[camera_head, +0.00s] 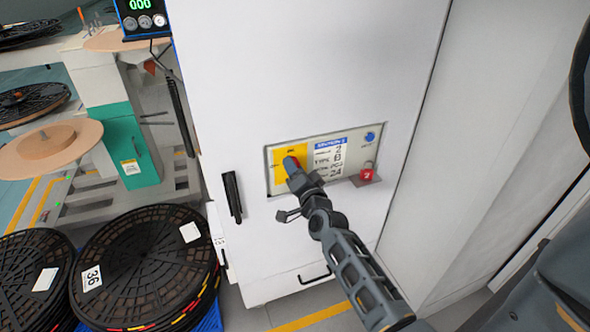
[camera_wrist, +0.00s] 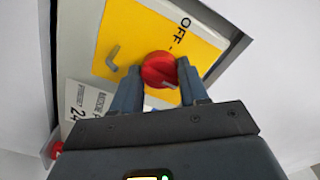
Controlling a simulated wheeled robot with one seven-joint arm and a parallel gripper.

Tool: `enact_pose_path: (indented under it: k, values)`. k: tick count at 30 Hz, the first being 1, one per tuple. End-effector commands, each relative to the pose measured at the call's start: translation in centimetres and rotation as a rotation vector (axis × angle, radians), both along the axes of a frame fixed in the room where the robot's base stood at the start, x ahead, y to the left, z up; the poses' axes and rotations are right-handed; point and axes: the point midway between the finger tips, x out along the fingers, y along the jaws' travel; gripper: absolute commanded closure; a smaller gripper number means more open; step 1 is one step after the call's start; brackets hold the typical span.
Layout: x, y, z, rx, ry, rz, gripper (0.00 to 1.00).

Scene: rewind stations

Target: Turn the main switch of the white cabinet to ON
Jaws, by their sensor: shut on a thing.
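The white cabinet (camera_head: 300,75) fills the middle of the head view. Its front carries a panel with a yellow plate (camera_head: 281,158). The main switch is a red rotary knob (camera_head: 291,164) on this plate. In the wrist view the knob (camera_wrist: 159,68) sits between my two fingertips, with "OFF" printed on the yellow plate (camera_wrist: 150,30) above and to its right. My gripper (camera_head: 298,173) is shut on the knob. A pale mark shows on the knob's lower edge in the wrist view. My fingers hide part of the knob in the head view.
A black door handle (camera_head: 232,197) stands out left of the panel. A grey-white wall (camera_head: 490,130) is at right.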

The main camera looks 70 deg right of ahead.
Motion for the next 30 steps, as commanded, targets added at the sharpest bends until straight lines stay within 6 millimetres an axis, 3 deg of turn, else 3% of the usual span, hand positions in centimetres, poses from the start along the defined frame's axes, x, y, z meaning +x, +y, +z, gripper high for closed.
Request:
enact_pose_path:
  k: [2,3,11,20,30]
  values:
    - [0.0,-0.1,0.0,0.000,-0.002,-0.002,0.87]
    - [0.0,-0.1,0.0,0.000,-0.002,-0.002,0.56]
    - [0.0,0.0,0.0,0.000,-0.001,-0.001,0.31]
    - [-0.3,0.3,-0.1,0.001,0.001,-0.001,0.31]
    - [-3.4,3.9,-0.2,0.002,0.001,0.000,0.31]
